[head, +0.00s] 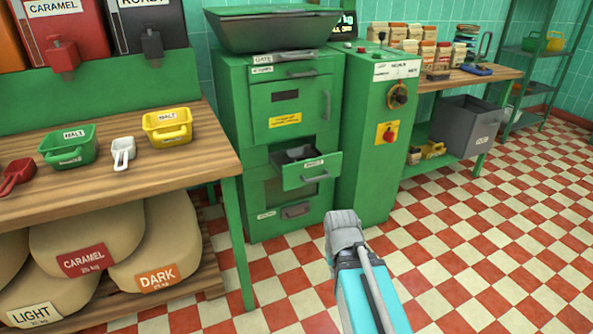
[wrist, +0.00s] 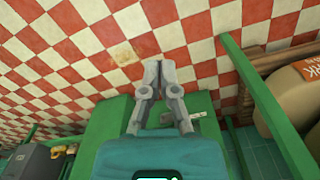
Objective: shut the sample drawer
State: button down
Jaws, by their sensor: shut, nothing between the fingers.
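The sample drawer (head: 307,172) is a green drawer in the middle of the green machine (head: 238,110) in the head view.
A wooden table (head: 120,160) with scoops and sacks stands close on the left. A green control cabinet (head: 375,150) adjoins the machine on the right. A grey bin (head: 468,125) stands farther right. The checkered floor (head: 480,240) is clear at the right front.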

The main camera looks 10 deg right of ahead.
aim_at(294, 165)
jog(key=w+d+r+n+t+h+b, duration=0.25)
jog(key=w+n+t, duration=0.2)
jog(key=w, duration=0.25)
jog(key=w+d+r+n+t+h+b, duration=0.1)
jog(key=w+d+n+t+h+b, duration=0.1)
jog(key=w+d+n+t, duration=0.45)
jog(key=w+r+n+t+h+b, duration=0.1)
jog(key=w+n+h+b, duration=0.15)
jog(key=w, duration=0.55)
jog(key=w+a+r+n+t+y+b, duration=0.1)
jog(key=w+a+n+y, duration=0.3)
jog(key=n, duration=0.9)
jog(key=w+a+r+n+t+y+b, duration=0.1)
jog(key=w+a+n+t+y+b, duration=0.3)
jog(key=n, duration=0.9)
jog(key=shift+w+a+y, duration=0.4)
jog(key=shift+a+y, duration=1.05)
jog(key=shift+y, duration=0.95)
jog(key=shift+w, duration=0.15)
jog(key=x, duration=1.3)
jog(key=shift+w+a, duration=0.15)
jog(key=shift+w, duration=0.2)
